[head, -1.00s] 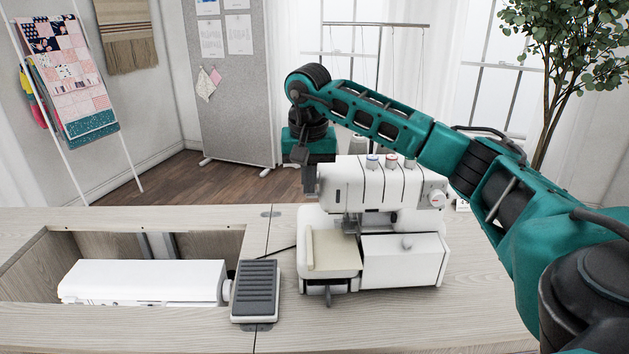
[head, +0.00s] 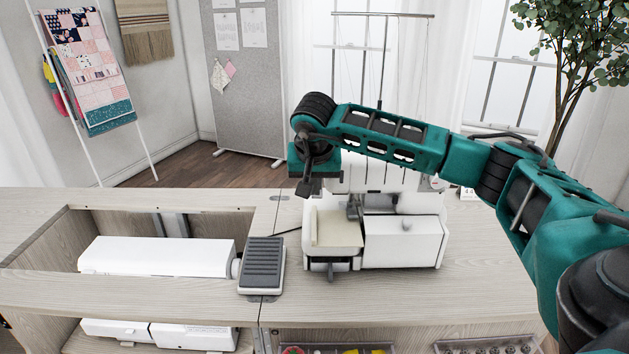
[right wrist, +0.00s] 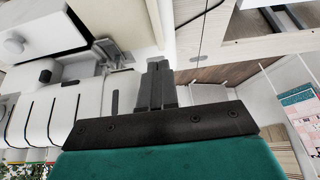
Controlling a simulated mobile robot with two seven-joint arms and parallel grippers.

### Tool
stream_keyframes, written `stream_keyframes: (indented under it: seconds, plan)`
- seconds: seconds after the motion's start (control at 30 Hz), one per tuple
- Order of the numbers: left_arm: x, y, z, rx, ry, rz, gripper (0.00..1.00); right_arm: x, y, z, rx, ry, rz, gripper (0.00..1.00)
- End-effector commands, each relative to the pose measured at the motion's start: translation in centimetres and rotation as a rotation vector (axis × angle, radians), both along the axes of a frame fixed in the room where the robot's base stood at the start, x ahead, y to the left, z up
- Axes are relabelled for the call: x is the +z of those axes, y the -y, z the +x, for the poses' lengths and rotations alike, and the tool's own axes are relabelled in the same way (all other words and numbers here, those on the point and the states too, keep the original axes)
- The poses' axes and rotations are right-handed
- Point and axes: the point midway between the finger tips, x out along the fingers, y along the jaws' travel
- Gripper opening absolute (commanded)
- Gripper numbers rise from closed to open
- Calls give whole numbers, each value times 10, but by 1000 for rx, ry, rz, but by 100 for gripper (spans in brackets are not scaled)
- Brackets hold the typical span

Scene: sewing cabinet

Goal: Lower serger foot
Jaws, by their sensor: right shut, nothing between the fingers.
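The white serger (head: 405,243) stands on the cabinet top, its upper body largely hidden by my right arm. Its presser foot area (head: 353,208) shows as small metal parts above the cream front-left cover (head: 335,230); whether the foot is up or down is too small to tell. My right gripper (head: 308,188) hangs at the serger's upper left, pointing down. In the right wrist view its two fingers (right wrist: 157,84) are together and empty, beside the serger body (right wrist: 50,115). The metal foot area (right wrist: 108,54) shows left of the fingertips, apart from them. My left gripper is not in view.
A grey foot pedal (head: 263,265) lies left of the serger. A white sewing machine (head: 155,257) sits in the cabinet's recess at left. A thread stand (head: 383,60) rises behind the serger.

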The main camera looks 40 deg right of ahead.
Motion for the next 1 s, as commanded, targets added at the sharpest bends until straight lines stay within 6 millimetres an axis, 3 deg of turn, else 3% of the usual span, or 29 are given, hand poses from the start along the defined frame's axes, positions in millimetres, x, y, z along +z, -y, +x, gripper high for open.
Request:
stream_keyframes:
  seconds: [0.4, 1.0]
  plan:
    - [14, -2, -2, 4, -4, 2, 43, 16, 0, 0, 0, -1, 1, 0]
    - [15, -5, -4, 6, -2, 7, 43, 22, -1, -1, 1, 0, 1, 0]
